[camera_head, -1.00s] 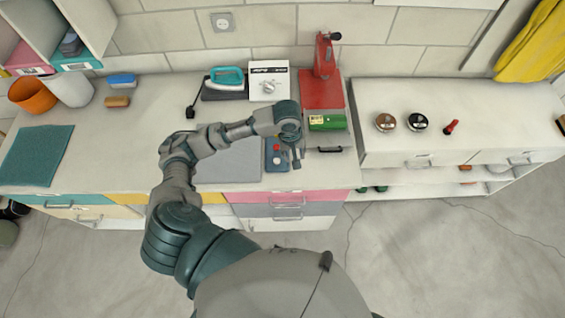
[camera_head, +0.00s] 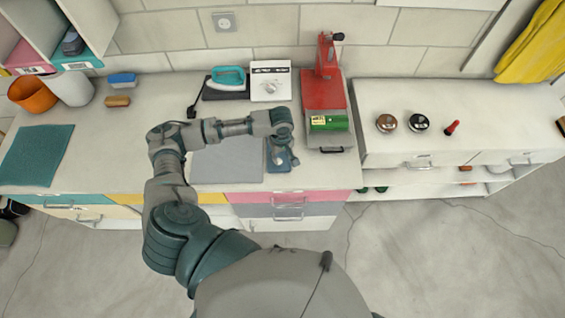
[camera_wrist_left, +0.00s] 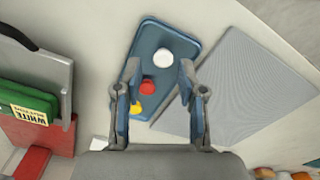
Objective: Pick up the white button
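A white round button (camera_wrist_left: 163,59) lies on a blue tray (camera_wrist_left: 176,41), with a red button (camera_wrist_left: 147,87) and a yellow button (camera_wrist_left: 136,107) beside it, all in the left wrist view. My left gripper (camera_wrist_left: 158,75) is open, its fingertips on either side of the white button in that picture. I cannot tell how far above the tray the fingertips are. In the head view my left gripper (camera_head: 283,158) is over the blue tray (camera_head: 271,167) and hides the buttons. My right gripper is not in view.
A grey mat (camera_head: 225,165) lies left of the tray. A red press (camera_head: 323,88) with a green block (camera_head: 329,122) stands to the right; in the wrist view the block's label (camera_wrist_left: 29,114) reads WHITE. A teal iron (camera_head: 227,77) and a white box (camera_head: 270,80) are behind.

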